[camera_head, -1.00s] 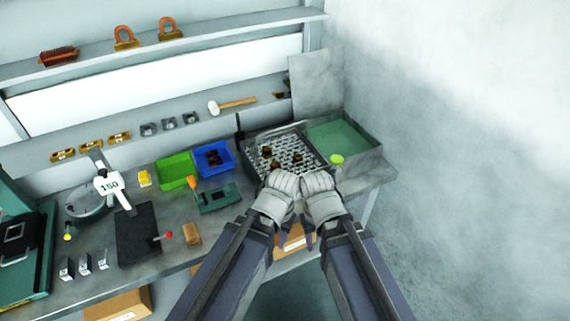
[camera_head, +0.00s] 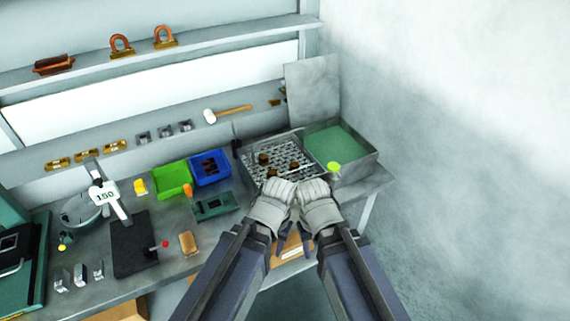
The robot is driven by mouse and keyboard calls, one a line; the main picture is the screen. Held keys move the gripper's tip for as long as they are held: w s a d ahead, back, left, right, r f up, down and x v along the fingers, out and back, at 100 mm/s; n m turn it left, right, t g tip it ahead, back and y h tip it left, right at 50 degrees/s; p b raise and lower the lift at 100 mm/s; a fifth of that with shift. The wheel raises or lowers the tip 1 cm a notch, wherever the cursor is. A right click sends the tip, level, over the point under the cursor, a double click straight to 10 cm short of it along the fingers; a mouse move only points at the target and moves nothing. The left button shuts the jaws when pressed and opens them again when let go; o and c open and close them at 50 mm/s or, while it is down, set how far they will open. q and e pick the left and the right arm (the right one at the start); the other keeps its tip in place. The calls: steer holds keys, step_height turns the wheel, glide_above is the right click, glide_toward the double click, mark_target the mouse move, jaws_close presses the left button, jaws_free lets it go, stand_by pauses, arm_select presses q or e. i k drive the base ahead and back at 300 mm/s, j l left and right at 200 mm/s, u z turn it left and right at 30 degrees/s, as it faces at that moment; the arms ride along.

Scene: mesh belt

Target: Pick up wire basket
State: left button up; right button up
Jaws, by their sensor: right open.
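The grey mesh-bottomed tray, which looks like the wire basket (camera_head: 264,148), sits on the bench in the upper middle of the view. A few brown pieces (camera_head: 264,159) lie in it. A thin pale bar crosses its near part. My left gripper (camera_head: 277,190) and right gripper (camera_head: 314,189) are side by side over the tray's near edge and hide part of it. The right gripper is open, with nothing seen in it. The left gripper's fingertips are hidden, so its opening cannot be told. Contact with the tray cannot be told.
A green-lined metal tray (camera_head: 324,145) with a yellow-green round thing (camera_head: 334,167) adjoins on the right. Blue (camera_head: 228,172) and green (camera_head: 163,185) bins and a green device (camera_head: 215,207) stand left. A wall closes the right side.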

mark_target(253, 162)
steer(key=i+l, duration=0.1)
steer(key=l, duration=0.25)
steer(key=i+l, duration=0.15)
steer(key=l, duration=0.2)
steer(key=i+l, duration=0.1)
steer(key=l, duration=0.25)
steer(key=i+l, duration=0.15)
steer(key=l, duration=0.25)
steer(key=z, duration=0.05)
